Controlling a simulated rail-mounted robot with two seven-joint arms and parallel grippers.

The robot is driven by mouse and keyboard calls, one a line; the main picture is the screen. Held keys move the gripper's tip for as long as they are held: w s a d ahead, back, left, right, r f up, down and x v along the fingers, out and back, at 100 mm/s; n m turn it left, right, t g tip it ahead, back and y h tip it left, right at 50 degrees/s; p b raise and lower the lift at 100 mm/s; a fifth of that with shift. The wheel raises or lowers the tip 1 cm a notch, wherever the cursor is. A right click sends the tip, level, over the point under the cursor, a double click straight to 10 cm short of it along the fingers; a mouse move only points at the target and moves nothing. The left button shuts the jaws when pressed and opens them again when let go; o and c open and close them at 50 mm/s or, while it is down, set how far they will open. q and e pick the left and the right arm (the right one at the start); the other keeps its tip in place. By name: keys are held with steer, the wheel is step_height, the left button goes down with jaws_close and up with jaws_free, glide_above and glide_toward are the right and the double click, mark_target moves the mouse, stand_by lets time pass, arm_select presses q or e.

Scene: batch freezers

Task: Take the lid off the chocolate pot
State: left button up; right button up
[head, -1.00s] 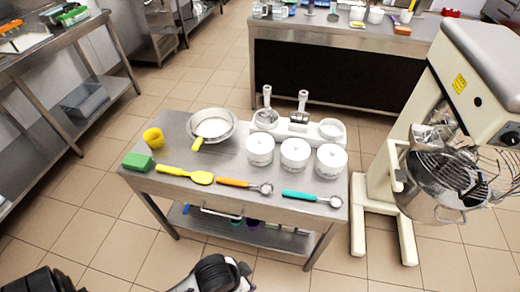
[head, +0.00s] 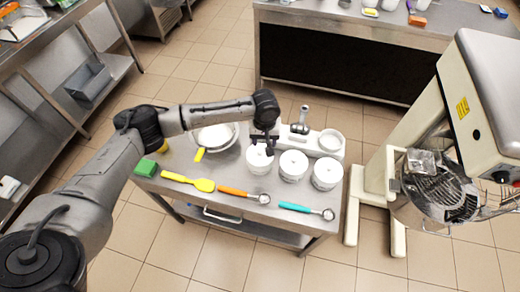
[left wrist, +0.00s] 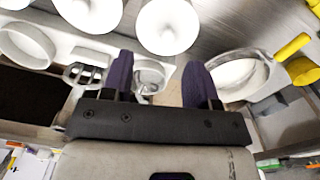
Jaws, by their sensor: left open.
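Three white lidded pots stand in a row on the steel table: a left pot (head: 259,160), a middle pot (head: 293,165) and a right pot (head: 326,174). Their labels are too small to read, so I cannot tell which is the chocolate pot. My left gripper (head: 263,143) is over the back of the left pot, partly covering its lid. In the left wrist view its two purple fingers (left wrist: 160,82) are apart with nothing between them. The pot nearest the pan (left wrist: 168,25) shows beyond the fingertips. My right gripper is not in view.
A pan (head: 215,138) with a yellow handle sits left of the pots. A white holder (head: 331,142) stands behind them. A green sponge (head: 146,168), yellow spatula (head: 188,182), orange-handled scoop (head: 243,194) and teal-handled scoop (head: 306,209) lie along the front edge. A mixer (head: 430,150) stands right.

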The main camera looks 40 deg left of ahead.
mark_target(260, 152)
arm_select(q)
steer(key=shift+n, duration=0.7)
steer(key=a+f, duration=0.1)
steer(key=f, duration=0.2)
steer(key=a+f, duration=0.1)
steer(key=f, duration=0.3)
steer(key=w+a+f, duration=0.1)
steer(key=f, duration=0.3)
steer(key=shift+f+b, duration=0.15)
steer(key=shift+b, duration=0.15)
steer(key=c, duration=1)
